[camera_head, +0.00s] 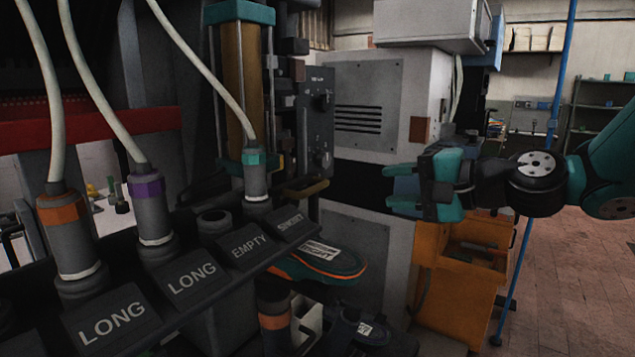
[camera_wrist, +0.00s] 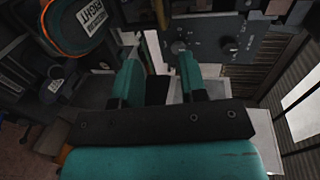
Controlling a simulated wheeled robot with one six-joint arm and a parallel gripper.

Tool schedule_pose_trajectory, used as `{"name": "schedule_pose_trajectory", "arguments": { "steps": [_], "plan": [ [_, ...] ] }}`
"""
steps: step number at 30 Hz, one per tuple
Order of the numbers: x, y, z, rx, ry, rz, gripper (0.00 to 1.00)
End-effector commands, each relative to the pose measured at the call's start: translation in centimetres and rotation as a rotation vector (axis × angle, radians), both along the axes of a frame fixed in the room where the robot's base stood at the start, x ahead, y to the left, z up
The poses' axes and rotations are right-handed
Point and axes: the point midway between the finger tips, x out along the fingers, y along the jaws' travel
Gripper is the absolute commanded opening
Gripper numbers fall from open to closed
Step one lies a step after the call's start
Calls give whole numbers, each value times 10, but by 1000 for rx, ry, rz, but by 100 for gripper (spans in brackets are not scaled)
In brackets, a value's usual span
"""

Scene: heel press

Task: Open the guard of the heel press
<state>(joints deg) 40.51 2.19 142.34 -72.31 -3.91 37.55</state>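The heel press stands left of centre in the head view, with a yellow-brown column (camera_head: 241,75) between teal end pieces and a dark control panel (camera_head: 318,120) beside it. A brass-coloured handle (camera_head: 306,189) sticks out low on its front. I cannot clearly make out the guard's panel or whether it is open. My gripper (camera_head: 395,188) is to the right of the handle, apart from it, with teal fingers spread and nothing between them. In the wrist view my gripper (camera_wrist: 160,75) is also open and empty, with the control panel (camera_wrist: 232,40) beyond the fingers.
A shoe sole (camera_head: 330,262) with an orange edge and a label sits below the handle. A rack (camera_head: 190,278) marked LONG, EMPTY and SHORT holds tools with pale hoses in front at left. A grey cabinet (camera_head: 365,105) and an orange cart (camera_head: 462,290) stand behind my gripper.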

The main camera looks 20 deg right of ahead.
Motion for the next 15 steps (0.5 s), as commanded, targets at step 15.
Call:
{"name": "schedule_pose_trajectory", "arguments": {
  "steps": [15],
  "plan": [
    [87,66,-21,-3,4,9,39]
  ]
}}
